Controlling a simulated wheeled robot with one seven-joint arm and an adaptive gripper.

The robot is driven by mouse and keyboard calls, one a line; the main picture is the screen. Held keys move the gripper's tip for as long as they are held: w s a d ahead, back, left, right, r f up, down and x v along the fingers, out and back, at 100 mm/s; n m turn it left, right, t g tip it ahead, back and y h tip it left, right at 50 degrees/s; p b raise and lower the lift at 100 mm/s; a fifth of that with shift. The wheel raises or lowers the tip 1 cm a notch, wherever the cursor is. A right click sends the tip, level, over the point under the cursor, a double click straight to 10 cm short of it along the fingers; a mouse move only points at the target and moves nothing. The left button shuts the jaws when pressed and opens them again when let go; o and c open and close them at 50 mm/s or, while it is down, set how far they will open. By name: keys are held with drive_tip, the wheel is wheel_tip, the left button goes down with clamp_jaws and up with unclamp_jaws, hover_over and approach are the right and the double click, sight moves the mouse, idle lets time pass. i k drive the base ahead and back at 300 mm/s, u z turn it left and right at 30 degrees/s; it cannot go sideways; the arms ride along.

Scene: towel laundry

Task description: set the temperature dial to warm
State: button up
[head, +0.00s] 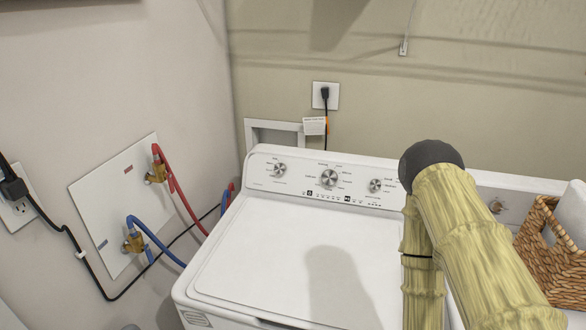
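A white top-load washer (300,262) stands against the back wall with its lid shut. Its raised rear panel carries three silver dials: a left dial (279,170), a larger middle dial (328,178) and a right dial (375,185). The print around them is too small to read, so I cannot tell which one is the temperature dial or where any pointer is set. My arm (455,235), in a yellow-green bamboo-like pattern with a dark rounded joint, rises in front of the machines on the right. My gripper does not show.
A second white machine with a knob (495,205) stands on the right, partly behind my arm. A wicker basket (555,255) with something white sits there. Red (180,185) and blue (158,238) hoses and a black cord are at left. The washer lid is clear.

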sight(280, 167)
drive_tip(key=z, duration=2.1)
drive_tip(key=k, duration=1.15)
drive_tip(key=u, duration=2.1)
drive_tip(key=i, duration=1)
drive_tip(key=u, duration=0.05)
